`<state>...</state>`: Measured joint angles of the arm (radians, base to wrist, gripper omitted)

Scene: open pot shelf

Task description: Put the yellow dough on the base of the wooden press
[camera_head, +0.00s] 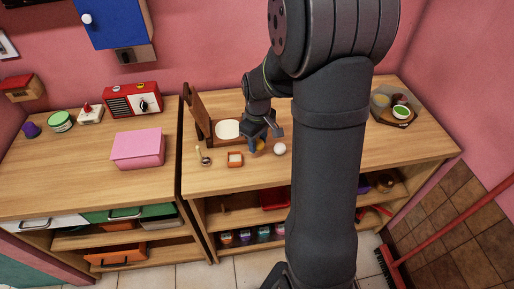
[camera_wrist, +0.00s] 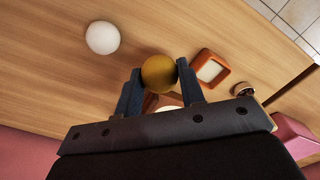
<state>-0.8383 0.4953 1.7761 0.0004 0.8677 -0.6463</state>
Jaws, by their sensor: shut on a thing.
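The yellow dough (camera_wrist: 159,73) is a ball held between the two fingertips of my gripper (camera_wrist: 160,80) in the wrist view. In the head view the dough (camera_head: 260,147) shows partly below my gripper (camera_head: 259,141), at the table's front half. I cannot tell whether it touches the table. The wooden press (camera_head: 196,111) stands to the left and behind, its upright board raised. Its base carries a pale round disc (camera_head: 228,129), which is bare. In the wrist view the press is mostly hidden behind my gripper.
A white ball (camera_head: 280,149) lies just right of the dough. A pink box (camera_head: 138,148) is farther left. A tray with bowls (camera_head: 393,119) stands at the right.

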